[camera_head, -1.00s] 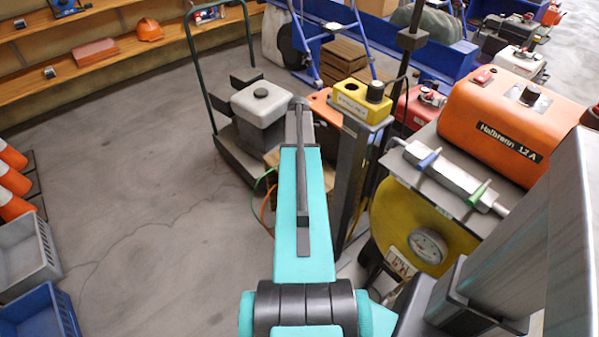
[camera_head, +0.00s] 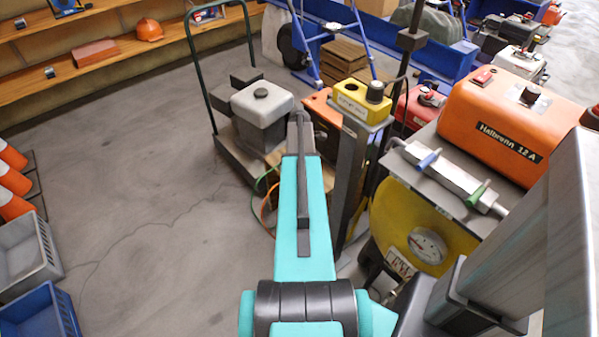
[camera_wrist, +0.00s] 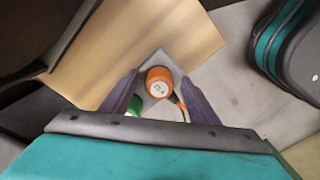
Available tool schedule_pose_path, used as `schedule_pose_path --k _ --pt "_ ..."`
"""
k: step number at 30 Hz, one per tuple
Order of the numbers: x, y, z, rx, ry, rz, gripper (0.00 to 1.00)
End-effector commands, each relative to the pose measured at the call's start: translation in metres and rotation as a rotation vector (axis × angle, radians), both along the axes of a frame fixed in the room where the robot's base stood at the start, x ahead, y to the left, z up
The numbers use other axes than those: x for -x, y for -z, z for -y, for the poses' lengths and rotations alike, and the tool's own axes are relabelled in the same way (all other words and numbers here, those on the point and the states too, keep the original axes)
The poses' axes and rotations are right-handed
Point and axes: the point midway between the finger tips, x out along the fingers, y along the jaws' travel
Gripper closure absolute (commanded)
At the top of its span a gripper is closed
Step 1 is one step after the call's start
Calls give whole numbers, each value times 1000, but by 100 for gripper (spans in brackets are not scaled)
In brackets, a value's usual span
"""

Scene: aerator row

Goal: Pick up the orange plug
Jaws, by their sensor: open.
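The orange plug (camera_wrist: 159,82) shows in the wrist view as a round orange body with a pale face, on a small light grey plate or bracket. My gripper (camera_wrist: 158,100) is open, with one dark finger to the left of the plug and one to the right. The plug appears between the fingers, with no clear contact; the depth between them is hard to judge. A cord runs down from the plug's right side. A green part (camera_wrist: 134,105) shows beside the left finger. In the head view my arm hides the plug and my gripper.
A tan wooden surface (camera_wrist: 150,40) lies behind the plug. In the head view, a post with a yellow control box (camera_head: 361,101) stands right of my arm. A grey tank on a cart (camera_head: 262,105) stands behind it. An orange Halbrenn unit (camera_head: 510,125) is at right. Open floor lies left.

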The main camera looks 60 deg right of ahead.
Motion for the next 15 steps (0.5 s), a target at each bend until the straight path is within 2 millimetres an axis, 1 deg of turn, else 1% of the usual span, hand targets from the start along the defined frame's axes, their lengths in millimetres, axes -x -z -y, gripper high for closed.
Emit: schedule_pose_path --k 6,8,12,14,15 --pt "0 0 0 0 0 0 45" --pt "0 0 0 0 0 0 54" --pt "0 0 0 0 0 0 77" --pt "0 0 0 0 0 0 88" --pt "0 0 0 0 0 0 91"
